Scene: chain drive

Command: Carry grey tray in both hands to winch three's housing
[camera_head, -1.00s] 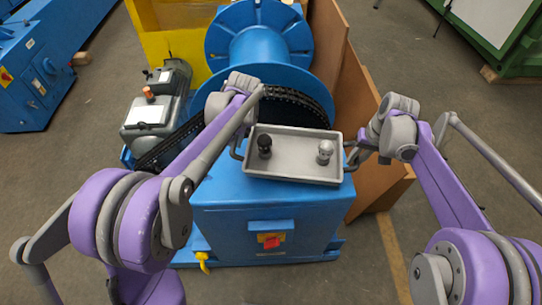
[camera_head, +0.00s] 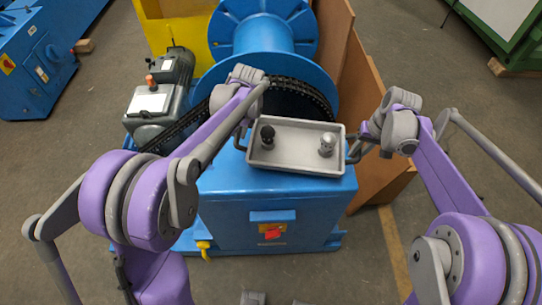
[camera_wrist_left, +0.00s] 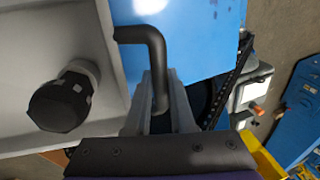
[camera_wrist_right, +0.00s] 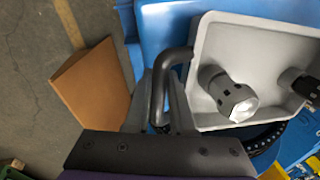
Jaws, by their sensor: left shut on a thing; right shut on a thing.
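The grey tray (camera_head: 295,161) is in front of and above the blue winch housing (camera_head: 270,205) in the head view; I cannot tell whether it touches the housing's top. A black-capped fitting (camera_head: 267,136) and a silver-capped fitting (camera_head: 327,144) stand upright in it. My left gripper (camera_wrist_left: 160,105) is shut on the tray's left dark handle (camera_wrist_left: 157,55). My right gripper (camera_wrist_right: 160,105) is shut on the tray's other dark handle (camera_wrist_right: 158,85). In the head view the gripper tips are partly hidden by my own wrists.
Behind the tray are the blue drum (camera_head: 265,35) and a dark chain (camera_head: 300,92). A grey motor (camera_head: 163,95) stands to the left. Brown boards (camera_head: 372,130) stand right of the winch. A red switch (camera_head: 272,233) is on the housing's front. Open floor lies to the right.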

